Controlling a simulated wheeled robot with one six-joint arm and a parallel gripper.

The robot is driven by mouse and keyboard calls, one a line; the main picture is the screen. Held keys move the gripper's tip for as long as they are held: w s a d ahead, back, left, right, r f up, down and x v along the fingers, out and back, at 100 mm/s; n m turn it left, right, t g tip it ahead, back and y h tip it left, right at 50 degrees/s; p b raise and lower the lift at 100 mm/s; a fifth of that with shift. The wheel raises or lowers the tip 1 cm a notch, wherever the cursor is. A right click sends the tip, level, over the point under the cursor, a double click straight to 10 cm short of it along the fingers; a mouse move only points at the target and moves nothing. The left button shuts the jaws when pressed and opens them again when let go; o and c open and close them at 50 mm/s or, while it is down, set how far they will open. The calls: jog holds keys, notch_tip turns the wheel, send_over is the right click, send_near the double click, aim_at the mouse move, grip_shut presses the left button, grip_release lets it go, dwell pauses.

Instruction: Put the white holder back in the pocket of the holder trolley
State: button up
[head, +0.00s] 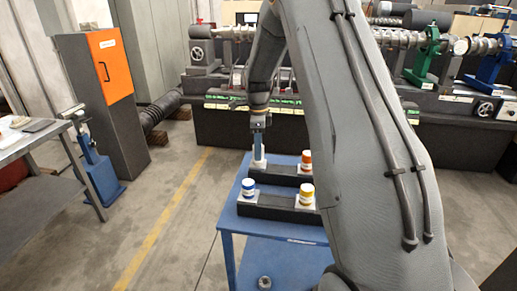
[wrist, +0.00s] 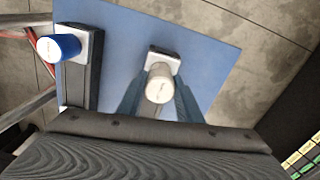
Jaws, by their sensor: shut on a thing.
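The white holder (head: 259,163) is at the left end of the far dark rack on the blue holder trolley (head: 262,225). In the wrist view the white holder (wrist: 160,88) is a pale round cap above a white square base. My gripper (head: 258,150) is shut on it from above; its two blue fingers (wrist: 158,100) stand on either side of it. A dark rack end (wrist: 164,49) shows just past the white base. I cannot tell whether the base sits in the pocket or hovers above it.
A blue holder (head: 248,187) and a yellow holder (head: 306,194) stand on the near rack (head: 278,208). An orange holder (head: 306,159) stands on the far rack. A grey table (head: 25,145) is at the left, and the dark machine (head: 225,125) stands behind the trolley.

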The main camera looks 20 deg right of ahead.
jog(key=shift+f, duration=0.15)
jog(key=o, duration=1.3)
jog(key=shift+f, duration=0.1)
jog(key=shift+r+b, duration=1.25)
jog(key=shift+r, duration=2.7)
jog(key=shift+s, duration=0.1)
jog(key=s+a+f+n, duration=0.2)
jog(key=s+a+n, duration=0.2)
jog(key=s+n, duration=0.3)
jog(key=s+a+f+n, duration=0.2)
jog(key=s+a+n, duration=0.3)
jog(key=s+n, duration=0.3)
jog(key=s+a+f+n+t, duration=0.1)
jog(key=s+a+n, duration=0.3)
jog(key=s, duration=1)
jog(key=shift+s+a+f+n, duration=0.1)
jog(key=shift+f+n, duration=0.15)
jog(key=shift+n, duration=0.7)
jog(key=shift+s+a+f+n, duration=0.1)
jog(key=shift+f+n, duration=0.1)
jog(key=shift+n, duration=0.75)
jog(key=shift+s, duration=0.1)
jog(key=shift+c, duration=0.3)
